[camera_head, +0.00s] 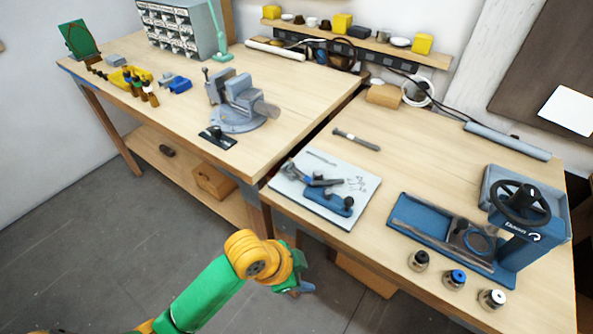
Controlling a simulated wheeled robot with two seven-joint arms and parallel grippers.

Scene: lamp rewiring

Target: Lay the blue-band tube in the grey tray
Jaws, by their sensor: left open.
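The tube with a blue top (455,279), which looks like the blue-band one, stands upright near the front edge of the right bench, in the middle of a row of three. A grey tray (487,186) sits at the right end of the bench, partly hidden behind the blue press (525,246). My left gripper (301,276) is open and empty. It is in front of the right bench's front edge, well to the left of the tubes. My right gripper is not in view.
A dark-topped tube (418,260) and a white-topped tube (491,299) flank the blue-topped one. A blue base tray (405,228) lies behind them. A white mat (290,190) with tools lies left. A vise (238,105) stands on the left bench.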

